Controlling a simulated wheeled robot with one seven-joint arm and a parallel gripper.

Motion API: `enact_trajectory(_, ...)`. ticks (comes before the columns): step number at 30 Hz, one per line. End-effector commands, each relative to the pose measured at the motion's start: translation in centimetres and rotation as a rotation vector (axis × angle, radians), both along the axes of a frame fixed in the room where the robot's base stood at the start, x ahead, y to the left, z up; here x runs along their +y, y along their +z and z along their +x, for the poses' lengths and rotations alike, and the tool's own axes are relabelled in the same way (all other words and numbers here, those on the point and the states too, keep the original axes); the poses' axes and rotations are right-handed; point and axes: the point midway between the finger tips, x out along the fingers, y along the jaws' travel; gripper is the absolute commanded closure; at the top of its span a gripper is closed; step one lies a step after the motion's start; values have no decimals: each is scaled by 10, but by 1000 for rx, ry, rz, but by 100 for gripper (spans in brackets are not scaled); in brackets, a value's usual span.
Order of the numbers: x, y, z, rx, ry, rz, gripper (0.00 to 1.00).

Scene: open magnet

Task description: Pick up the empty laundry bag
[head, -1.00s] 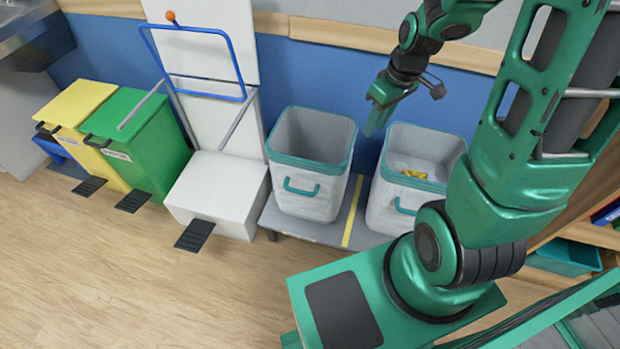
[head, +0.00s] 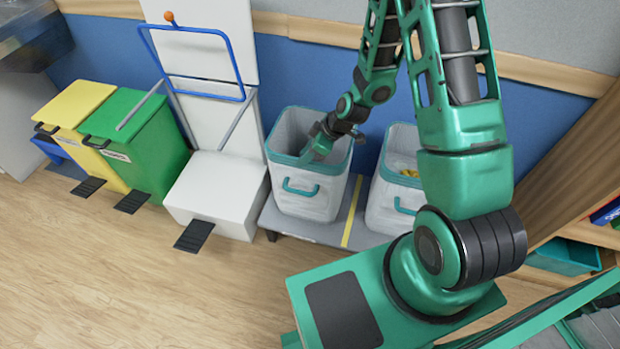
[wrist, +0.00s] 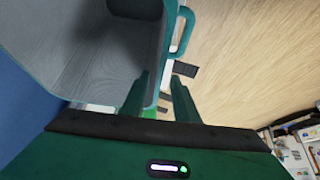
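The empty laundry bag (head: 309,205) is the left of two grey-white bags with teal rims and front handles; its visible inside is bare. The bag also fills the upper left of the wrist view (wrist: 65,45). My gripper (head: 316,152) is at the bag's right part, at about rim height. In the wrist view my gripper's two fingers (wrist: 160,88) are apart, with the bag's rim edge near the space between them. I cannot tell whether they touch it. The fingertips are partly hidden in the head view.
The right bag (head: 388,205) holds something yellow (head: 408,172). Both bags stand on a low grey platform with a yellow stripe (head: 352,212). A white stand with a blue frame (head: 217,190), a green bin (head: 150,150) and a yellow bin (head: 78,105) stand left. The floor in front is clear.

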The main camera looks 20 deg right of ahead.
Motion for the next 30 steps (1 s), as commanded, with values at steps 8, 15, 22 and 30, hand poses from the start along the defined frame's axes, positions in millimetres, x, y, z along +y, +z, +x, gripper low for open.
enact_trajectory(8,12,-26,7,3,1,-1,73)
enact_trajectory(15,15,-43,12,3,0,0,73)
enact_trajectory(22,22,-70,19,3,1,-1,73)
enact_trajectory(30,25,-77,22,1,0,0,73)
